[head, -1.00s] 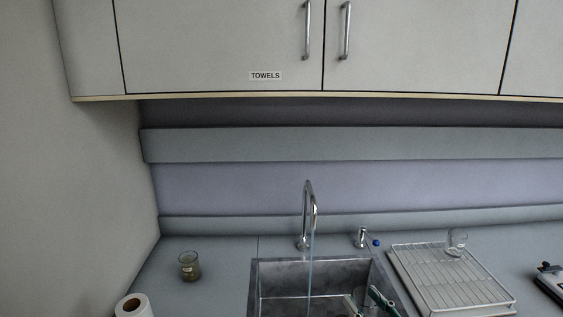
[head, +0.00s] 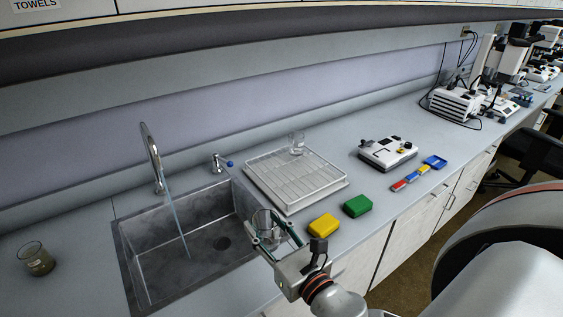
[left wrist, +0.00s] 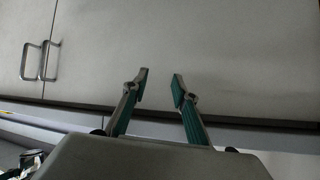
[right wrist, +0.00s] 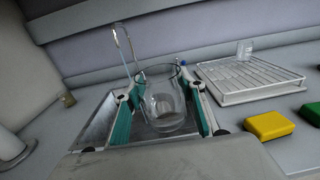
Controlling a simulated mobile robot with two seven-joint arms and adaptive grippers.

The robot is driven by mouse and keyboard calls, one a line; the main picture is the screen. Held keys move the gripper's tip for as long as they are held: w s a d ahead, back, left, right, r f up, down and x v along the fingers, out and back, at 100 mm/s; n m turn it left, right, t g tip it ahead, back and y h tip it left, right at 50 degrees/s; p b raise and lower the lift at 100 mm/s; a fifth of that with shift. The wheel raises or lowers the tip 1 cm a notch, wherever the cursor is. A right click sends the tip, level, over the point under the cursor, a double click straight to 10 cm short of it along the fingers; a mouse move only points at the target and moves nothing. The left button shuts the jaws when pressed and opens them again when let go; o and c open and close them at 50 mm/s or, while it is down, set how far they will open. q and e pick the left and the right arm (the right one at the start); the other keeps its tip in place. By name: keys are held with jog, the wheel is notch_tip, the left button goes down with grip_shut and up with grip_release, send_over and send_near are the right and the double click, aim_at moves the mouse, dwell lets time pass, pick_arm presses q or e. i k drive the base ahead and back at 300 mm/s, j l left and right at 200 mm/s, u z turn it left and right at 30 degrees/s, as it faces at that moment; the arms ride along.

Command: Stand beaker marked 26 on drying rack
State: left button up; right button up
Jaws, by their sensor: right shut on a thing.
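My right gripper (head: 272,235) is shut on a clear glass beaker (head: 264,224) and holds it upright at the right edge of the sink. In the right wrist view the beaker (right wrist: 165,103) sits between the two green fingers; no number is readable on it. The drying rack (head: 296,178), a white wire rack on a tray, lies on the counter just beyond the gripper. Another clear beaker (head: 297,143) stands at its back edge. My left gripper (left wrist: 158,85) is open and empty, in front of pale cabinet doors.
The sink (head: 185,240) has water running from the tap (head: 152,160). A beaker with murky contents (head: 37,259) stands on the left. Most of the rack surface is clear.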

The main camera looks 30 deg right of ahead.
aim_at(318, 171)
jog(key=l+u, duration=0.15)
jog(key=l, duration=0.3)
jog(key=l+u, duration=0.15)
jog(key=l, duration=0.3)
jog(key=k+l+u, duration=0.15)
jog(key=l, duration=0.3)
jog(key=l+u, duration=0.15)
jog(key=l, duration=0.3)
jog(key=k+l+u, duration=0.2)
jog(key=l, duration=0.2)
jog(key=k+l+u, duration=0.15)
jog(key=l, duration=0.25)
jog(key=k+l+u, duration=0.15)
jog(key=l, duration=0.25)
